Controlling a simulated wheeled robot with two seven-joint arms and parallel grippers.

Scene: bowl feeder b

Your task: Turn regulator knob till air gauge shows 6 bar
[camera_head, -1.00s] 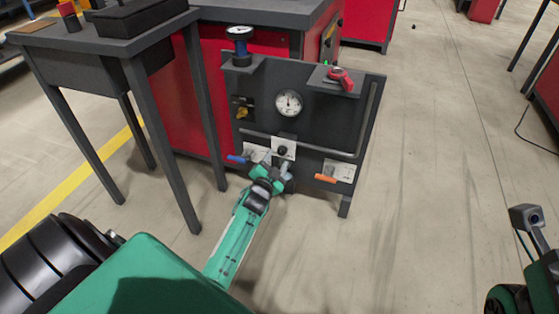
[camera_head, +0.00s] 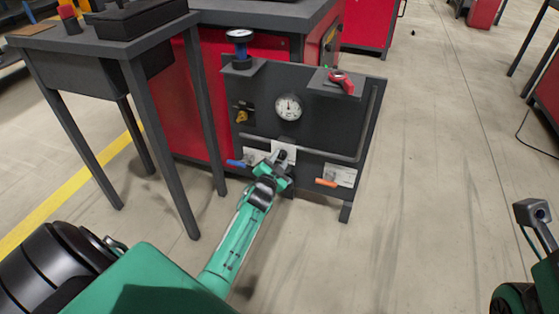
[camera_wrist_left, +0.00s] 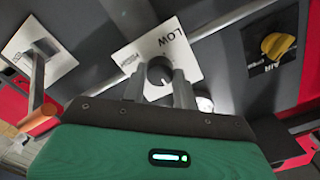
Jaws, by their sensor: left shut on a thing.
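The dark round regulator knob (camera_head: 282,154) sits on a white plate below the gauge on the dark panel. In the left wrist view the knob (camera_wrist_left: 159,71) is between the fingers, and its plate (camera_wrist_left: 150,52) reads "LOW". My left gripper (camera_head: 280,162) is shut on the knob, with one finger on each side. Its fingers (camera_wrist_left: 159,86) partly cover the plate. The round air gauge (camera_head: 288,107) has a white face. Its needle points roughly upward, but the scale is too small to read. Part of my right arm shows at the right edge, without clear gripper fingers.
A blue handle (camera_head: 236,163) and an orange handle (camera_head: 326,182) flank the knob. A yellow knob (camera_head: 242,116) is at the panel's left, and a red item (camera_head: 341,80) lies on its right shelf. A grey pipe (camera_head: 305,149) crosses above. A dark table (camera_head: 105,45) stands left.

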